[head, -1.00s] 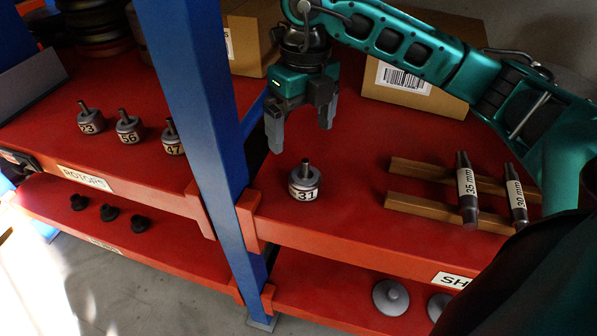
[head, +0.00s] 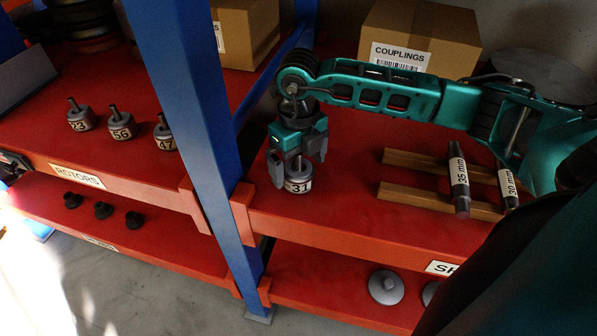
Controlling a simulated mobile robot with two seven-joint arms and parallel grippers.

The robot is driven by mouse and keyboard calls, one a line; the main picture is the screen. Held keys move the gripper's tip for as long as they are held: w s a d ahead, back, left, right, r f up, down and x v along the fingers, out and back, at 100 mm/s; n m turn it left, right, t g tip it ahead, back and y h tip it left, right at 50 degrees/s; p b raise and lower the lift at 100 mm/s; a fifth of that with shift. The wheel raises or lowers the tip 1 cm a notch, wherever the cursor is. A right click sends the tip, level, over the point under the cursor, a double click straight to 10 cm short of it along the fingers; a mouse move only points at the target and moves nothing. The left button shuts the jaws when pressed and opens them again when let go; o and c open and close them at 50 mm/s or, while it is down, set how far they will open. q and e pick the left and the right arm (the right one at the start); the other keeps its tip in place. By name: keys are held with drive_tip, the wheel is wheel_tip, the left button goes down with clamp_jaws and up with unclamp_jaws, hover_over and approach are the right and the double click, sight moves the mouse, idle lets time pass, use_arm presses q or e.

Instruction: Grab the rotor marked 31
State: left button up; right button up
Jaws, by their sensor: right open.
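The rotor marked 31 (head: 298,184) stands upright on the red shelf (head: 330,215), right of the blue post. It is a grey cylinder with a white label, and its top pin is partly hidden by my gripper. My right gripper (head: 297,172) points down over this rotor. Its jaws are open, with one finger at the rotor's left and the other near its upper right. Whether the fingers touch the rotor cannot be told. My left gripper is not in view.
A blue post (head: 205,110) stands close left of my right gripper. Rotors 23 (head: 80,121), 56 (head: 120,132) and 47 (head: 164,138) stand on the left shelf. Shafts marked 35 mm (head: 459,185) and 30 mm (head: 508,187) lie on wooden rails at right. A couplings box (head: 415,40) stands behind.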

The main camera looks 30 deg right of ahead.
drive_tip(key=shift+f, duration=0.15)
clamp_jaws()
idle(0.9)
